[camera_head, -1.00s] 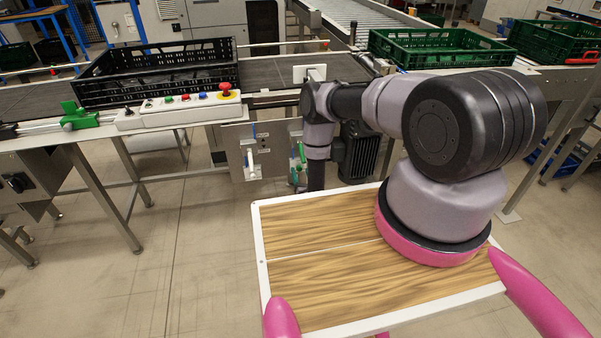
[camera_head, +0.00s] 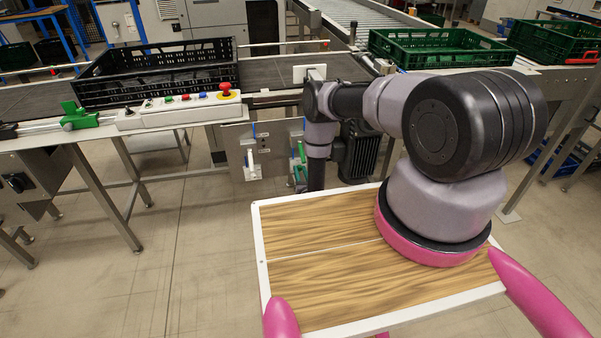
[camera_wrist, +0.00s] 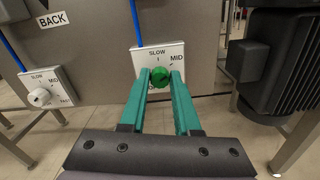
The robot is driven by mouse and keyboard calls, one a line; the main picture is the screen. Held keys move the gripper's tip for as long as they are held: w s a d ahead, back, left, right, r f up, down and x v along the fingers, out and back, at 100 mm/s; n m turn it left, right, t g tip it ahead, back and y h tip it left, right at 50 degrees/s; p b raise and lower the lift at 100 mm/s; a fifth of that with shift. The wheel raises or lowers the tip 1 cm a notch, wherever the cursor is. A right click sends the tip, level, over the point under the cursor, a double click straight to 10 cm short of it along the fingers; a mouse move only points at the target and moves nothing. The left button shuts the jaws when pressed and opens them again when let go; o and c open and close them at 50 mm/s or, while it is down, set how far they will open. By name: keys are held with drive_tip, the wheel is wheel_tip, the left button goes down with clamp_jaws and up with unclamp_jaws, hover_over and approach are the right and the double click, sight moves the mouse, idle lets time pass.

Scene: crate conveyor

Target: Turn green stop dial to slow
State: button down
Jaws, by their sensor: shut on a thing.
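The green dial (camera_wrist: 160,77) sits on a white plate (camera_wrist: 140,57) on the grey panel. The plate reads SLOW at the top and MID at the upper right; its lower part is hidden by my fingers. My gripper (camera_wrist: 159,82) has its green fingers shut on the dial, one on each side. I cannot tell clearly which mark the dial points to. In the head view my gripper (camera_head: 300,162) is at the panel below the conveyor, and the dial is hidden there.
A white dial (camera_wrist: 40,97) is left of the green one, also in the head view (camera_head: 252,165). A dark motor (camera_wrist: 277,70) stands close on the right. A black crate (camera_head: 158,72) and a button box (camera_head: 178,112) are above the panel.

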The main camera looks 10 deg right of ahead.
drive_tip(key=shift+f+n, duration=0.1)
drive_tip(key=shift+n, duration=5.6)
drive_tip(key=c, duration=0.6)
unclamp_jaws()
drive_tip(key=s, duration=1.1)
